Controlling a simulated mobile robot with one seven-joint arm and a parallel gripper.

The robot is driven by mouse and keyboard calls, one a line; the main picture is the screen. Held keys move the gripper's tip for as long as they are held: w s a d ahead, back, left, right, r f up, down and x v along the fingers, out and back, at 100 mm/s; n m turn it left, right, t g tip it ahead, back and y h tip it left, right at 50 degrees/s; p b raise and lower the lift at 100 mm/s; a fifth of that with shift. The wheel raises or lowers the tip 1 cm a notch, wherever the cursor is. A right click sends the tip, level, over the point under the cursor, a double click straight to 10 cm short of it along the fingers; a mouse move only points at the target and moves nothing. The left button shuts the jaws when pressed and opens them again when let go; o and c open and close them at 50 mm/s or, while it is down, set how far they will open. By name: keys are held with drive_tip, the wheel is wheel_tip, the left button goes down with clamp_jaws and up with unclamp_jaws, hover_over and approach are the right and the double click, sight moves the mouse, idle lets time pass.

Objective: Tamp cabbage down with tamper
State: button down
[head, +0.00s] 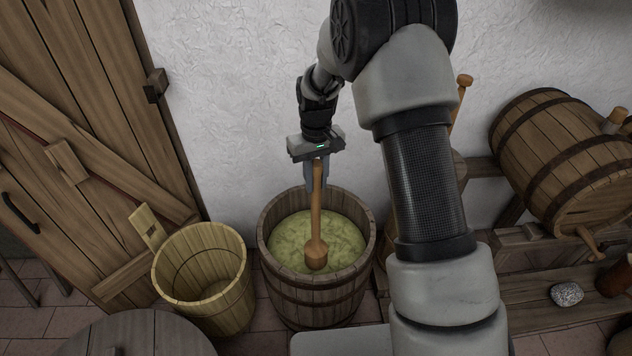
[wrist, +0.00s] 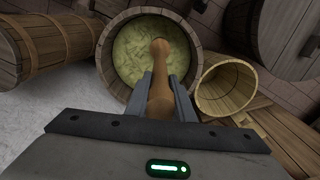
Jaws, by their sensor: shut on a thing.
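A wooden tamper (head: 316,215) stands nearly upright, its thick lower end at the surface of the cabbage (head: 340,235). The green shredded cabbage fills the wooden tub (head: 318,296) to a little below the rim. My gripper (head: 316,178) is above the tub, shut on the upper part of the tamper's handle. In the wrist view the two fingers flank the tamper (wrist: 160,90), which reaches down to the cabbage (wrist: 135,50). I cannot tell how far the tamper's end presses into the cabbage.
An empty wooden bucket (head: 205,275) with an upright handle stands left of the tub, close to it. A round wooden top (head: 135,335) is at the front left. A barrel (head: 560,150) lies on a rack at the right. A plank door (head: 90,130) is at the left.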

drive_tip(key=shift+w+r+p, duration=0.1)
drive_tip(key=shift+r+p, duration=0.2)
drive_tip(key=shift+r, duration=0.7)
wheel_tip(320, 180, up, 16)
drive_tip(key=p, duration=1)
